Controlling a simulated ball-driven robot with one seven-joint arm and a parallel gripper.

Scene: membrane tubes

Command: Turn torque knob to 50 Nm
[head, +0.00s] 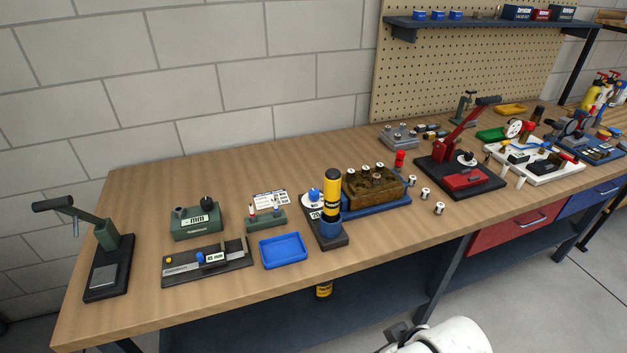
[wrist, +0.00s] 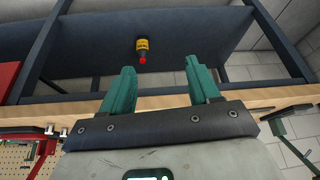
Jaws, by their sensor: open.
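A blue knob (head: 314,194) on a white round dial stands on a dark base toward the middle of the bench in the head view. A small plate reading about "20" (head: 315,215) sits below it; its unit is too small to read. A black knob on a white dial (head: 466,158) is on the red press further right. I cannot tell for sure which is the torque knob. My gripper (wrist: 161,86) shows in the wrist view with two green fingers apart and nothing between them. It is away from both knobs, facing the bench's lower shelf.
A yellow-and-black cylinder (head: 331,190) stands in a blue holder close beside the blue knob. A brown block (head: 372,188) is just right of it, and a blue tray (head: 283,250) is to the left. A yellow bottle (wrist: 142,47) is on the lower shelf. The bench's front edge (wrist: 262,98) crosses the wrist view.

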